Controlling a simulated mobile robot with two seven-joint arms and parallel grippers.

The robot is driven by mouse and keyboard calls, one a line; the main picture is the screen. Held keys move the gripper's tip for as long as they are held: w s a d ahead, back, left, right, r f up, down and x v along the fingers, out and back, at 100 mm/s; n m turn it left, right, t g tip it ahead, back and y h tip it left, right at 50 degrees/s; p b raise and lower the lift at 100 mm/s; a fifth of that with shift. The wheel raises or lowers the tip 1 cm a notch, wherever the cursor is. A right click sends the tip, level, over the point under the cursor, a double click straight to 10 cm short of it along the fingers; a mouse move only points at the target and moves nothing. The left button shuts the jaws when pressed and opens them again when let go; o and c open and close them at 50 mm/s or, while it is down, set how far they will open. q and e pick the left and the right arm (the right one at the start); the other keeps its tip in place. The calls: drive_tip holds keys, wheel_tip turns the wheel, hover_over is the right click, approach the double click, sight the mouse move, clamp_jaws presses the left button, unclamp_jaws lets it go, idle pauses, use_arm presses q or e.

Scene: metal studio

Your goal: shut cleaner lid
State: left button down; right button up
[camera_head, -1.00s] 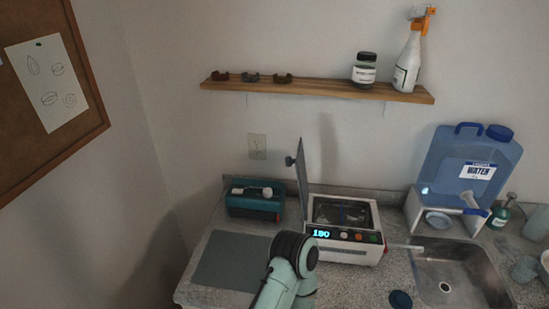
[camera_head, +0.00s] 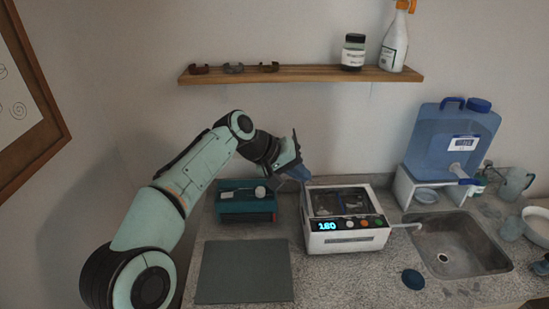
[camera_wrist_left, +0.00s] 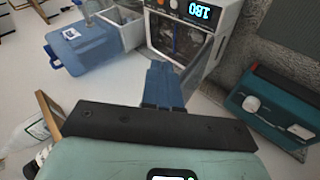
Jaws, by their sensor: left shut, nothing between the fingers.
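The cleaner (camera_head: 345,241) is a white box with a lit "180" display and coloured buttons, on the counter. Its basin is open from above, with dark contents visible. The lid is mostly hidden behind my gripper in the head view; in the wrist view it shows as a thin grey plate (camera_wrist_left: 198,72) standing up at the cleaner's side. My left gripper (camera_head: 304,176) is shut and empty at the cleaner's back left corner. Its blue fingers (camera_wrist_left: 163,72) are close beside the lid; I cannot tell whether they touch it. My right gripper is not in view.
A teal box (camera_head: 246,207) stands left of the cleaner, behind a grey mat (camera_head: 244,271). A sink (camera_head: 457,246) and blue water container (camera_head: 452,137) are to the right. A wooden shelf (camera_head: 300,74) with bottles hangs above.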

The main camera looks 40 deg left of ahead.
use_arm(q)
drive_tip(key=s+a+r+y+p, duration=0.1)
drive_tip(key=s+a+r+y, duration=0.15)
drive_tip(key=a, duration=0.45)
drive_tip(key=s+a+r+y, duration=0.1)
drive_tip(key=s+a+r, duration=0.25)
drive_tip(key=a, duration=0.35)
drive_tip(key=w+d+f, duration=0.3)
drive_tip(key=w+f, duration=0.3)
drive_tip(key=w, duration=0.3)
drive_tip(key=shift+d+f, duration=0.25)
drive_tip(key=shift+f, duration=0.05)
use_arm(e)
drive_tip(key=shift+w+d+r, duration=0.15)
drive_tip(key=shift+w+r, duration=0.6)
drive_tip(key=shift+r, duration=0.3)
use_arm(q)
drive_tip(key=shift+y, duration=0.25)
drive_tip(key=shift+s+r, duration=0.1)
